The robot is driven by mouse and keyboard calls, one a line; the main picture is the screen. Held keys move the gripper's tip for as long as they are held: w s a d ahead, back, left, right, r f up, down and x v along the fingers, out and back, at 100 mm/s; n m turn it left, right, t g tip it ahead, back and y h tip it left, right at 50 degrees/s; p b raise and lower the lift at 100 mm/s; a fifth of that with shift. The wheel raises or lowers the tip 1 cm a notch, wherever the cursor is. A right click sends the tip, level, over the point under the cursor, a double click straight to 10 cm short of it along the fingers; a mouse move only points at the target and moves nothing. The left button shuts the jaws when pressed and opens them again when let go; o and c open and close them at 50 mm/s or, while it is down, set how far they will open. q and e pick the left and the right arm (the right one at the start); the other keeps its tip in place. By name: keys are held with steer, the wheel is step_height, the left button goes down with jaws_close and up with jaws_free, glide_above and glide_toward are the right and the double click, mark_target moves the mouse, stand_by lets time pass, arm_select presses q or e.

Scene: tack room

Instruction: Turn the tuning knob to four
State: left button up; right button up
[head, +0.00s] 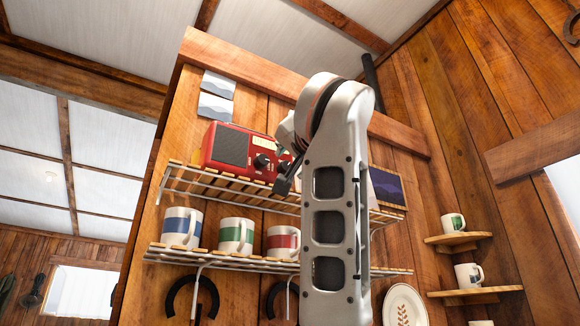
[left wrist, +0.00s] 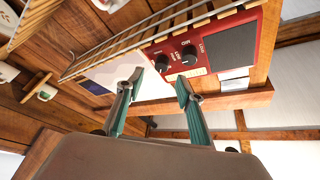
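The red radio (head: 228,146) stands on the upper wire-and-slat shelf, with a dark speaker panel on its left and two black knobs on its right. The knob closer to the speaker (head: 262,161) is clear in the head view; the other is partly hidden by my left gripper (head: 286,178). In the left wrist view the radio (left wrist: 258,62) appears turned over, with the outer knob (left wrist: 162,62) and the inner knob (left wrist: 189,54). My left gripper (left wrist: 160,80) is open and empty, its fingertips apart, with the outer knob showing between and beyond them. The knob markings are too small to read.
The upper shelf (head: 185,180) has a wire front rail below the radio. Several mugs, including a blue-banded one (head: 181,227), stand on the lower shelf. A dark blue picture (head: 387,187) is right of my arm. Two cards (head: 216,95) hang above the radio.

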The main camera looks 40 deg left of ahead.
mark_target(285, 167)
arm_select(q)
steer(key=w+a+m+t+h, duration=0.1)
steer(key=m, duration=0.2)
steer(key=w+a+r+m+t+h, duration=0.1)
steer(key=a+m, duration=0.1)
steer(key=w+a+r+m+t+h+p, duration=0.1)
steer(key=a+m, duration=0.1)
steer(key=m, duration=0.1)
steer(key=shift+m+t+h, duration=0.3)
steer(key=shift+h, duration=0.1)
steer(key=shift+w+a+r, duration=0.2)
steer(key=shift+w+a, duration=0.1)
steer(key=shift+w, duration=0.25)
jaws_close()
